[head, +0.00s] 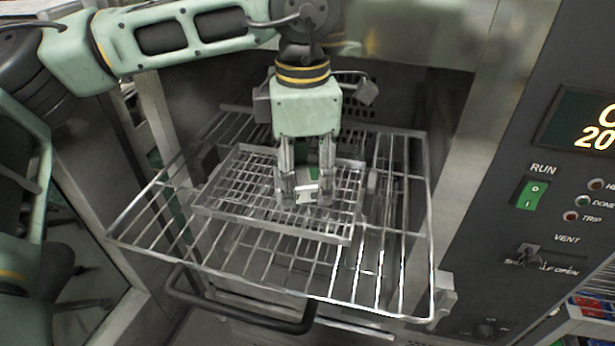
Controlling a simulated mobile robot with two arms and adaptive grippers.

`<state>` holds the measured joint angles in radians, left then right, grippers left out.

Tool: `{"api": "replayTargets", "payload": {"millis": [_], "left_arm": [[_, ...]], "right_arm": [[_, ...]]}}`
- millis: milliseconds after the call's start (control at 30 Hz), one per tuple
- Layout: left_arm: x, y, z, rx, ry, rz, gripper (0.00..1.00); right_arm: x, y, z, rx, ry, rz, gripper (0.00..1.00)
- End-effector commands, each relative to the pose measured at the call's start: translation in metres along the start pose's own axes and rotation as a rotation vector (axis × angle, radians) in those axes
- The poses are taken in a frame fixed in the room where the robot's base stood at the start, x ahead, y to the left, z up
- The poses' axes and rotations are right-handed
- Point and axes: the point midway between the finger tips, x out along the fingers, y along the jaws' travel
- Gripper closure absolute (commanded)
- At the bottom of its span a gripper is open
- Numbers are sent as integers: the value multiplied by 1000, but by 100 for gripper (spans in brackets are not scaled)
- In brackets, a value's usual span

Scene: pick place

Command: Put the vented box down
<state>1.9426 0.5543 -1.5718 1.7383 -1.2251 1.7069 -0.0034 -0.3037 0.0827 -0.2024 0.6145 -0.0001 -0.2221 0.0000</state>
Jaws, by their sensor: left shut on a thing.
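The vented box (215,198) looks to be the flat grey metal piece with a grid of openings, at the middle of the head view. It lies level over a wire rack (290,282) pulled out from a steel chamber. My left gripper (306,197) points straight down over the middle of the box, with its fingers shut on a small part there. A bit of green and white shows between the fingers; the fingers hide most of the held part. I cannot tell whether the underside of the box touches the rack. My right gripper is not in view.
Bare rack wires show in front of the box and to its right. A dark bar handle (245,318) is below the rack front. A control panel (535,215) with a lit display and green switch stands at right. The chamber's side walls flank the rack.

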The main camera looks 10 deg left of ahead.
Motion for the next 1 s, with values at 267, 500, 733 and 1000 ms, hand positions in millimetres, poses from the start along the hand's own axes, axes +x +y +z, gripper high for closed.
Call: {"api": "replayTargets", "payload": {"millis": [267, 500, 733, 1000], "left_arm": [[4, 0, 0, 0, 0, 0, 85], [2, 0, 0, 0, 0, 0, 36], [1, 0, 0, 0, 0, 0, 36], [-20, 0, 1, -2, -3, 3, 36]], "right_arm": [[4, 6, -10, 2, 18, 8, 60], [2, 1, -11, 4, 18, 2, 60], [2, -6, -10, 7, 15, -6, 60], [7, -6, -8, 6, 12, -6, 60]]}}
